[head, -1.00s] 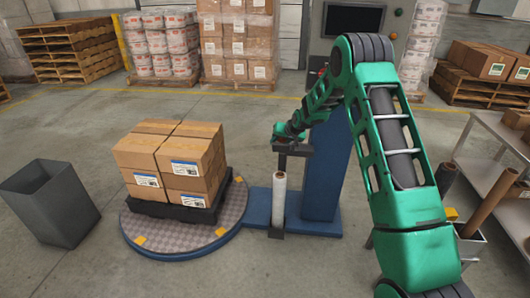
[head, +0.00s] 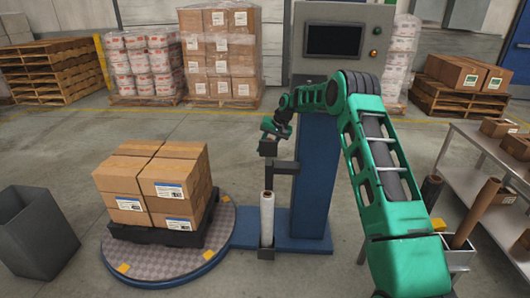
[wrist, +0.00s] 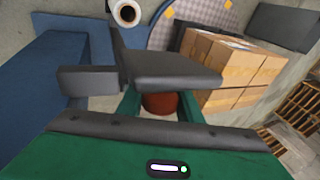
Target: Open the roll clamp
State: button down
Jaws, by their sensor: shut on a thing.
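The white film roll (head: 267,218) stands upright beside the blue mast (head: 312,180). A dark bracket (head: 285,168) joins the mast above the roll's top, and I take it for part of the roll clamp. My gripper (head: 269,140) is just above and slightly left of this bracket. In the wrist view my green fingers (wrist: 160,106) are shut on a reddish-brown round thing (wrist: 160,102), possibly the clamp's knob. A dark flat plate (wrist: 165,68) partly hides them. The end of the roll (wrist: 126,13) shows beyond. Whether the clamp is open I cannot tell.
Stacked cartons (head: 155,187) sit on a dark pallet on the round turntable (head: 118,256) to the left. A grey bin (head: 35,232) stands at far left. A metal bench (head: 486,160) is at right. A control box with a screen (head: 342,45) tops the mast.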

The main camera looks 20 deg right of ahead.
jog(key=shift+d+f, duration=0.15)
jog(key=shift+d, duration=0.05)
jog(key=c, duration=1.3)
grip_release()
jog(key=shift+a, duration=0.1)
jog(key=v, duration=1)
jog(key=shift+r, duration=0.35)
